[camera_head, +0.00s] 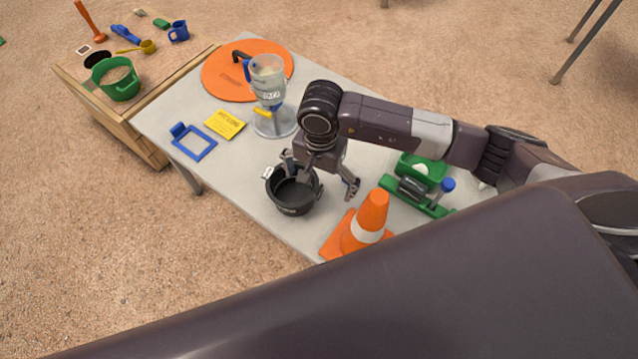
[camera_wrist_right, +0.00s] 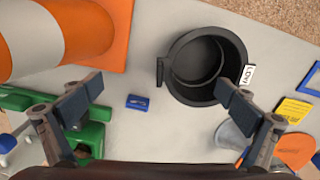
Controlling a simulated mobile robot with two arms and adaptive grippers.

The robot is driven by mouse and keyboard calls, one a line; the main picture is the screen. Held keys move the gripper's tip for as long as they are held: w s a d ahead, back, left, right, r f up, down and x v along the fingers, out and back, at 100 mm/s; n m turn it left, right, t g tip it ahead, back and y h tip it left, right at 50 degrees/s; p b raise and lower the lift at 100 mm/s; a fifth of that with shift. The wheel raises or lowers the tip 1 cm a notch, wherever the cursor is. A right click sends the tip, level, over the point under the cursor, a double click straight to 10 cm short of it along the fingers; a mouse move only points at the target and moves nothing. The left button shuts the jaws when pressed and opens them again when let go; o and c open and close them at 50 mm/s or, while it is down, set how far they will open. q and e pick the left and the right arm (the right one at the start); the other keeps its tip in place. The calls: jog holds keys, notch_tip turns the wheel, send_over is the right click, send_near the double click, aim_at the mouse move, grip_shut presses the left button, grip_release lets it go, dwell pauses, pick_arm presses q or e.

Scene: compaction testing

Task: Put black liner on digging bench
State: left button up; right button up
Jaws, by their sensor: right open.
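The black liner (camera_head: 276,196) is a round, open-topped pot with side lugs and a pale label, standing upright on the grey table; it also shows in the right wrist view (camera_wrist_right: 180,87). My right gripper (camera_head: 321,179) is open over its right side in the head view, one finger by the rim and the other out to the right. In the right wrist view the fingers (camera_wrist_right: 158,92) are spread wide, with the liner ahead and one fingertip overlapping its edge. The digging bench (camera_head: 130,134) is the wooden, sand-topped bench at upper left. My left gripper is out of view.
An orange cone (camera_head: 371,212) stands right of the liner. A clear cylinder apparatus (camera_head: 268,95), orange disc (camera_head: 218,82), yellow card (camera_head: 225,124) and green device (camera_head: 404,196) occupy the table (camera_head: 165,120). The bench holds a green pot (camera_head: 118,88), black disc (camera_head: 97,59) and tools.

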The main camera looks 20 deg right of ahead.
jog(key=shift+r, duration=3)
jog(key=shift+r, duration=0.1)
